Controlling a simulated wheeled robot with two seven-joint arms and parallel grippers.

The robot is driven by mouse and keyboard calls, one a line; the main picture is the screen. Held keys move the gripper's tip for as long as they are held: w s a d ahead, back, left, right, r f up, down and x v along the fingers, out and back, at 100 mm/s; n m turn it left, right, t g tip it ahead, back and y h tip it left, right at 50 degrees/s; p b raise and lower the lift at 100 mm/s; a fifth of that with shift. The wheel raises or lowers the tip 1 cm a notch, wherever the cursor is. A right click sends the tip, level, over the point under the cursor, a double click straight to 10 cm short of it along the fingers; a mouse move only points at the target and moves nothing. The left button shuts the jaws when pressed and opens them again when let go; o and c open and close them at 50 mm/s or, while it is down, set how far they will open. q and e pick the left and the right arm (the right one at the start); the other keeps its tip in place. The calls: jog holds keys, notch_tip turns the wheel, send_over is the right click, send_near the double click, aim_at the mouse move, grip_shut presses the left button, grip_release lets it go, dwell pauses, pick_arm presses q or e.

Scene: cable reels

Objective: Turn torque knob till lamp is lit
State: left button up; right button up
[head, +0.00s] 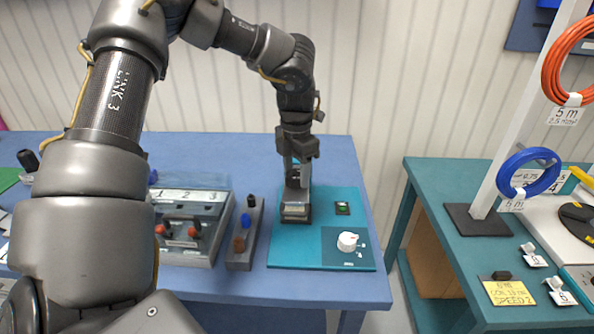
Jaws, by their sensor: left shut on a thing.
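The white torque knob (347,241) sits on a darker square of the teal panel (366,200) on the blue table. Small marks surround the knob. A small dark-framed fixture with a green face (342,208) sits above the knob; I cannot tell whether it is a lit lamp or a switch. My left gripper (297,180) points down over the left part of the panel, left of the knob and apart from it. It is shut on a dark block-like thing (295,212) with a pale front, which I cannot identify. My right gripper is out of view.
Left of the panel are a grey strip (240,262) with coloured pegs and a grey box (196,250) numbered 1 to 3. A teal table (430,185) to the right, across a gap, carries a post with orange and blue cable coils.

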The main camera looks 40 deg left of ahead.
pick_arm(q)
jog(key=shift+w+r+m, duration=0.1)
jog(key=shift+m, duration=1.5)
jog(key=o, duration=1)
notch_tip(320, 180, up, 11)
jog(key=shift+f+p, duration=0.15)
jog(key=shift+p, duration=0.3)
